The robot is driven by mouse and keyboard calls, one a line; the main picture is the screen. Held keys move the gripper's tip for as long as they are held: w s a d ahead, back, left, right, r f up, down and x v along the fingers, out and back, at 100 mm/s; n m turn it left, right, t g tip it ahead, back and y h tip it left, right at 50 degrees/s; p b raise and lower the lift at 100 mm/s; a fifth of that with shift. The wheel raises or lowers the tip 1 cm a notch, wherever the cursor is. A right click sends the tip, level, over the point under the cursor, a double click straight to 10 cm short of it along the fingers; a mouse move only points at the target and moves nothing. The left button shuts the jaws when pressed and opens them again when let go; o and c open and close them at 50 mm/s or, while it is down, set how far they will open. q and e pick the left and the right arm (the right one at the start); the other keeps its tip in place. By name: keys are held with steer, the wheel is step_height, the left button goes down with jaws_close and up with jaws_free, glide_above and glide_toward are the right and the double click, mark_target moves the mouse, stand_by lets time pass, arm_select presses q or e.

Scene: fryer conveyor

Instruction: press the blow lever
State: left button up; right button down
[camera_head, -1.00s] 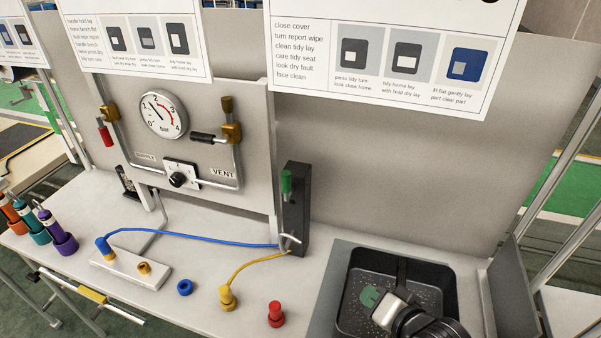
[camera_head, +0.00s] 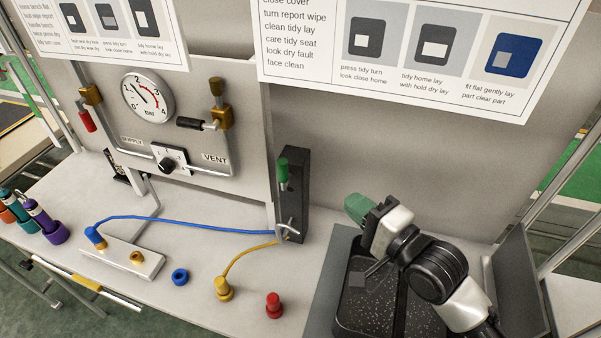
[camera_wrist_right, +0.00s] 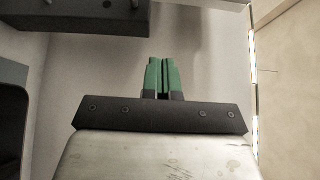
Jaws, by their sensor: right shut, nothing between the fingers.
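A green-handled lever (camera_head: 282,170), which looks like the blow lever, stands upright on a dark block (camera_head: 296,200) at the back of the bench. My right gripper (camera_head: 357,207) has green fingers and is shut and empty. It is to the right of the dark block and clear of it, in front of the grey back panel. In the right wrist view its fingers (camera_wrist_right: 162,76) lie side by side, pointing toward a pale surface. I cannot identify the lever for certain in that view. My left gripper is not in view.
A black speckled tray (camera_head: 346,310) lies under my right arm, with a grey upright panel (camera_head: 518,285) to its right. A blue hose (camera_head: 190,224) and a yellow hose (camera_head: 245,254) run to the block's foot. A gauge (camera_head: 148,96) and valves are on the left panel.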

mark_target(283, 170)
steer(key=w+a+p, duration=0.4)
steer(key=w+a, duration=0.3)
steer(key=a, duration=0.2)
steer(key=shift+w+a, duration=0.35)
steer(key=shift+a, duration=0.05)
steer(key=shift+w, duration=0.2)
